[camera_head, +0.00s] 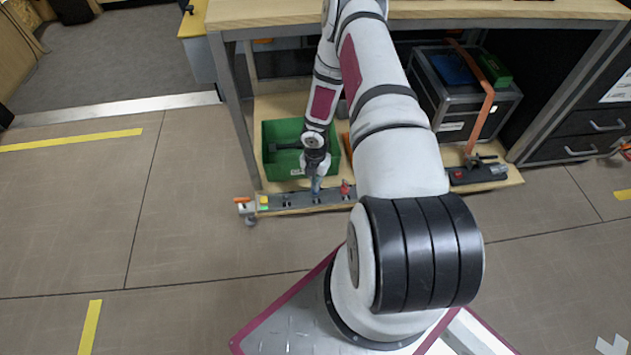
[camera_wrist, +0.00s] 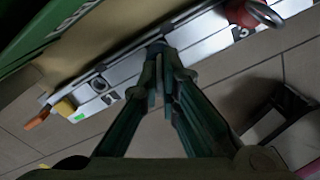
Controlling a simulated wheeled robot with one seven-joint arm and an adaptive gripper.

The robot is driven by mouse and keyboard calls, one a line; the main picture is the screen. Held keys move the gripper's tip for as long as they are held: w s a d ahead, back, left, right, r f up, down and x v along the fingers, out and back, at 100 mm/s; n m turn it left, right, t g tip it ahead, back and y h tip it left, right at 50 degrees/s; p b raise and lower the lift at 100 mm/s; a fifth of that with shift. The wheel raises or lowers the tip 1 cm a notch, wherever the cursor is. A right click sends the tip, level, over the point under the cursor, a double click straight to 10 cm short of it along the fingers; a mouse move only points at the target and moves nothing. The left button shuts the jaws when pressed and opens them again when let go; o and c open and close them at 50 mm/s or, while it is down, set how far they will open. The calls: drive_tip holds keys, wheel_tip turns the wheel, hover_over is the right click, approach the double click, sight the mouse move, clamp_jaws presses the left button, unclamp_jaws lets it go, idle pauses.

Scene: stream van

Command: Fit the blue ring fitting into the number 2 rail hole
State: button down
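The grey rail (camera_head: 300,203) lies along the front edge of a low wooden shelf; the rail (camera_wrist: 128,71) runs diagonally in the wrist view. My gripper (camera_head: 316,179) points down over the middle of the rail. Its fingers (camera_wrist: 162,70) are nearly together in the wrist view, around the small, dark blue ring fitting (camera_wrist: 157,47). The blue fitting (camera_head: 316,186) shows at the fingertips in the head view, at the rail. The fingers cover the rail spot beneath, so I cannot tell whether it is seated in the number 2 hole.
A red ring fitting (camera_head: 346,188) stands to the right on the rail, by the number 3 label (camera_wrist: 240,33). Yellow, green and orange parts sit at the rail's left end. A green crate (camera_head: 270,160) is close behind my gripper. A tabletop (camera_head: 260,12) overhangs the shelf.

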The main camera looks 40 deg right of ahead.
drive_tip(key=shift+f+b, duration=0.6)
drive_tip(key=shift+f, duration=0.25)
drive_tip(key=c, duration=1.7)
unclamp_jaws()
wheel_tip(320, 180, up, 12)
drive_tip(key=shift+r, duration=0.1)
